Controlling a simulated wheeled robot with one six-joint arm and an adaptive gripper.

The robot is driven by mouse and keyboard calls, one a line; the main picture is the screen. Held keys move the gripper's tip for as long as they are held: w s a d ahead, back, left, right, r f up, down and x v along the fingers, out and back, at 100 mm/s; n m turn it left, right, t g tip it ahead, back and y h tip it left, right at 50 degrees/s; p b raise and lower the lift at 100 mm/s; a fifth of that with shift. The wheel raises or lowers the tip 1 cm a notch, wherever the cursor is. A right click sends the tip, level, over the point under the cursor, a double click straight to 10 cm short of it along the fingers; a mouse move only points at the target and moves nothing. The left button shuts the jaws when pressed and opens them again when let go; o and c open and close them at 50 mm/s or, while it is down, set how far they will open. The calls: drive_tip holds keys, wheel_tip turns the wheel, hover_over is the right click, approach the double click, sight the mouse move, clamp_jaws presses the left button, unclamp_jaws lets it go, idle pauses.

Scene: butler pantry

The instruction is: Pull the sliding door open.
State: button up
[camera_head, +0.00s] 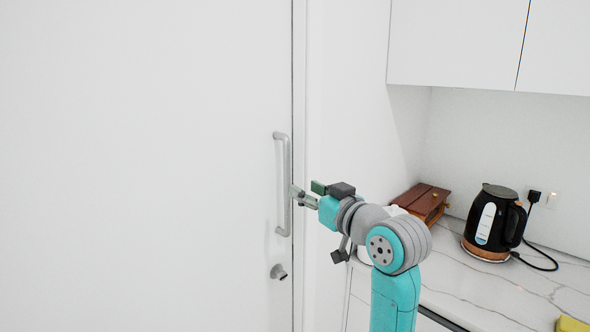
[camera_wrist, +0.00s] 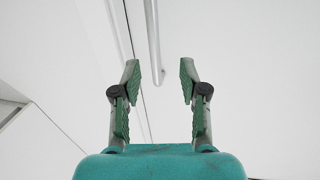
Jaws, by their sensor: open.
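The white sliding door (camera_head: 140,160) fills the left of the head view, its edge meeting the frame in a thin dark seam. An upright silver bar handle (camera_head: 287,165) is fixed near that edge. My gripper (camera_head: 298,193) is at the handle's lower half, reaching in from the right. In the wrist view the green-padded fingers (camera_wrist: 160,72) are spread apart.
A small silver knob (camera_head: 278,271) sits on the door below the handle. At right, a marble-patterned counter (camera_head: 480,290) holds a black kettle (camera_head: 493,222) and a brown wooden box (camera_head: 424,201). White cabinets (camera_head: 455,40) hang above. The space before the door looks clear.

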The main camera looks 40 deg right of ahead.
sight(289, 170)
drive_tip(key=w+d, duration=0.1)
drive_tip(key=w, duration=0.2)
drive_tip(key=w+r, duration=0.1)
drive_tip(key=w, duration=0.3)
drive_tip(key=w+d, duration=0.1)
drive_tip(key=w, duration=0.2)
drive_tip(key=shift+w+d+r, duration=0.15)
drive_tip(key=shift+d+r, duration=0.2)
clamp_jaws()
